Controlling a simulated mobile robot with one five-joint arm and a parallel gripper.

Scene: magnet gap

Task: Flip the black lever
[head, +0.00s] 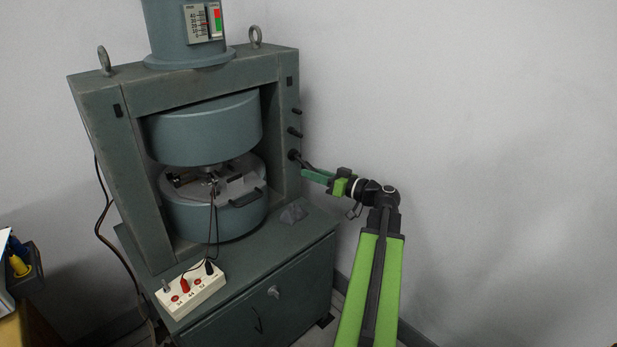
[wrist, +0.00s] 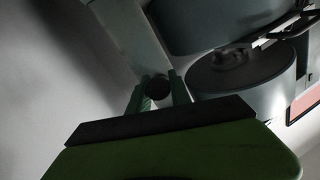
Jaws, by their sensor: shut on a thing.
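The black lever (head: 293,154) is the lowest of three dark fittings on the right side of the green magnet frame. My gripper (head: 306,170) reaches it from the right, its green fingers at the lever. In the wrist view the lever's round dark end (wrist: 158,87) sits between the two fingers of my gripper (wrist: 159,92). The gripper is shut on the lever. The fingers hide part of the lever, and its exact tilt is hard to tell.
Two more black fittings (head: 295,132) stick out above. The magnet's round poles (head: 205,130) stand inside the frame, left of my gripper. A white socket box (head: 191,290) with red and black leads sits on the cabinet top (head: 245,255). Open space lies to the right, before the wall.

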